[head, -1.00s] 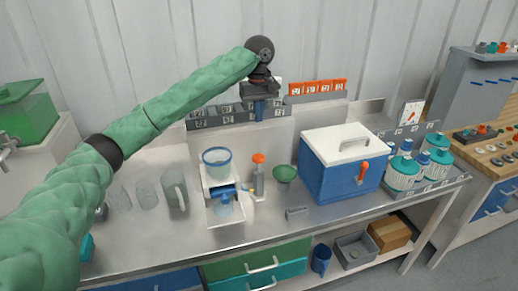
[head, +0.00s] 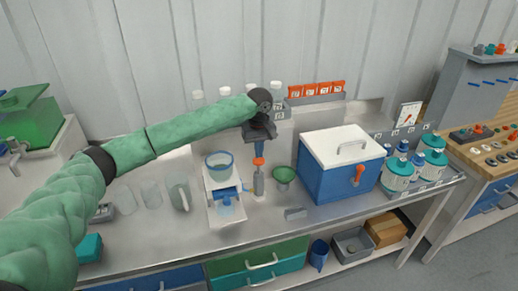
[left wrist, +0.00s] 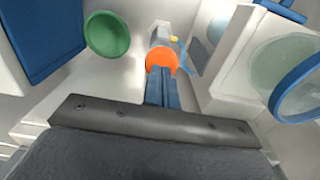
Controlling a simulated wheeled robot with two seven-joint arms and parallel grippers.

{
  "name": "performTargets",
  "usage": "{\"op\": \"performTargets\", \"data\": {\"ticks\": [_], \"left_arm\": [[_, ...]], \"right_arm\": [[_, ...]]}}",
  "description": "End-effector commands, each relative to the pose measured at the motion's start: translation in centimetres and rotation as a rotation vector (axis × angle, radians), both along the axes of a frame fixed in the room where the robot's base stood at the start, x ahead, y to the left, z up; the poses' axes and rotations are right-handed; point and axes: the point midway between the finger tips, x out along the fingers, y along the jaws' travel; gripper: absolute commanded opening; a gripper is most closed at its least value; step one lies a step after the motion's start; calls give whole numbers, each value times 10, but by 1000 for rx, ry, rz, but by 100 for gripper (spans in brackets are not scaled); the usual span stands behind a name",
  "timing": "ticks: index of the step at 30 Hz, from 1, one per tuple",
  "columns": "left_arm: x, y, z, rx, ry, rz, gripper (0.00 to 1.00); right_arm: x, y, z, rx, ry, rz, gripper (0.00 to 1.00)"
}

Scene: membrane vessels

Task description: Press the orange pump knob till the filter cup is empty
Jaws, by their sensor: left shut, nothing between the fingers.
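The orange pump knob (head: 258,161) tops a grey upright pump (head: 258,183) on the bench. My left gripper (head: 259,152) is shut and empty, pointing down right at the knob. In the left wrist view its blue fingers (left wrist: 163,88) overlap the orange knob (left wrist: 162,60); I cannot tell whether they touch it. The filter cup (head: 218,166), clear with a blue rim, sits on a white stand (head: 211,184) left of the pump. It also shows in the left wrist view (left wrist: 292,70); its liquid level is unclear. My right gripper is not in view.
A green funnel (head: 284,175) stands right of the pump, and a blue cooler box (head: 335,183) with a white lid is beyond it. A jug (head: 179,196) and clear beakers (head: 151,194) stand at left. The bench front is mostly clear, with a small grey block (head: 295,213).

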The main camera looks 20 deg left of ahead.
Motion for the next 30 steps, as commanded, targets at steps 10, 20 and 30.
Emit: {"op": "performTargets", "data": {"ticks": [10,20,30], "left_arm": [[0,0,-7,0,0,0,0],[0,0,-16,-1,1,1,0],[0,0,-54,-1,1,0,0]], "right_arm": [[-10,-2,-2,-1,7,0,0],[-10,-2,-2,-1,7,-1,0],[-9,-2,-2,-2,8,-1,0]]}}
